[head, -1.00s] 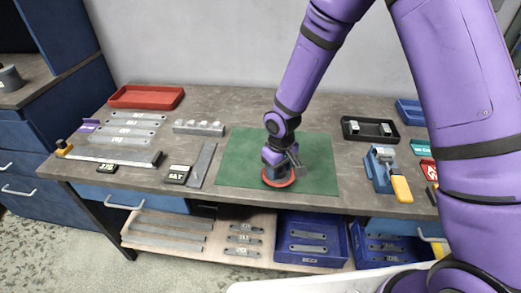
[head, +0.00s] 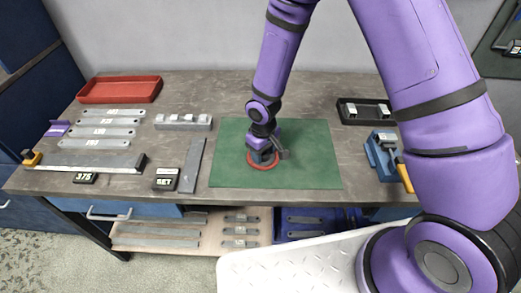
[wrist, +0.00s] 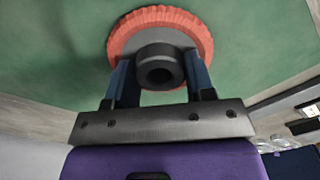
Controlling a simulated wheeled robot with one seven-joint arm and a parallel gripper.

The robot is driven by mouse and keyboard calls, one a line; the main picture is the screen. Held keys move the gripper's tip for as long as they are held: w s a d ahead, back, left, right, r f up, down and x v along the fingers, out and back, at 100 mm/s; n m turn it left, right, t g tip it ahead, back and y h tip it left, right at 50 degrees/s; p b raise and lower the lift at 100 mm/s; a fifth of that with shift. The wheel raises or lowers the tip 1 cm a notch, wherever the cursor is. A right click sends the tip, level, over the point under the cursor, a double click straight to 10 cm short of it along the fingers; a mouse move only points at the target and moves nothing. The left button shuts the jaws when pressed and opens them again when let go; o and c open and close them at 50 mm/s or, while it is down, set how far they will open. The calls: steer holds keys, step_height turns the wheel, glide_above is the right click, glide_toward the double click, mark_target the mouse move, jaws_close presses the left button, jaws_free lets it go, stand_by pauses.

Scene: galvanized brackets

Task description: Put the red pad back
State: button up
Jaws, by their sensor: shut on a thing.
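The red pad (wrist: 203,35) is a round red disc with a grey top and a dark hub. It also shows in the head view (head: 262,166), low over the left part of the green mat (head: 310,171). My gripper (wrist: 158,82) is shut on the pad's dark hub, one finger on each side. In the head view my gripper (head: 263,148) is directly above the pad and hides much of it. I cannot tell whether the pad touches the mat.
A red tray (head: 120,89) stands at the back left. A grey block holder (head: 183,121), a flat bar (head: 193,165) and a SET display (head: 166,179) lie left of the mat. A black tray (head: 365,110) and a blue vise-like tool (head: 384,152) are to the right. The mat's right half is clear.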

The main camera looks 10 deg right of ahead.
steer(key=shift+f, duration=0.1)
steer(key=o, duration=0.9)
steer(key=shift+o, duration=0.2)
